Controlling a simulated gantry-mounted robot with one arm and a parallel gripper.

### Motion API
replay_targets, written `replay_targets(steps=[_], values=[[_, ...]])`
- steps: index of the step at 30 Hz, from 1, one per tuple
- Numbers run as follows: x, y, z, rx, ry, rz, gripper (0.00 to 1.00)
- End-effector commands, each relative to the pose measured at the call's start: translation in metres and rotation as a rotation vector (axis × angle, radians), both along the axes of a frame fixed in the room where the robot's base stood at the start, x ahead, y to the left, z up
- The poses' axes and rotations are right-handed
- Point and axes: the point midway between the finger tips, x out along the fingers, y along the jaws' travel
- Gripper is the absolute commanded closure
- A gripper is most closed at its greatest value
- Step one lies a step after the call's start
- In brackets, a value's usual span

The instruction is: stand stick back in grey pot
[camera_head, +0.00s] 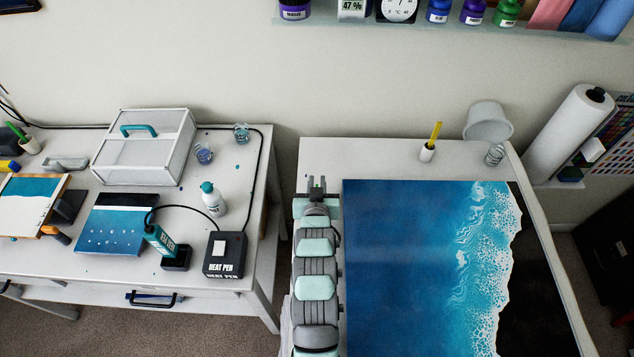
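A yellow stick (436,133) stands, leaning slightly right, in a small pale pot (427,153) near the back of the right table. The pot looks white or light grey. I cannot tell which of these is the task's stick or grey pot. My gripper (317,184) is at the left edge of the right table, left of the blue panel and well apart from both pots. Its two fingers show a small gap with nothing seen between them.
A blue wave panel (405,255) covers most of the right table (360,152). A pale bucket (488,120) and clear cup (494,154) stand right of the yellow stick's pot. The left bench holds a white box (145,160), bottle (213,198) and heat pen unit (226,255).

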Motion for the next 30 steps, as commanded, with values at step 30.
replay_targets(steps=[30], values=[[-0.069, 0.002, 0.027, 0.0, -0.003, 0.0, 0.69]])
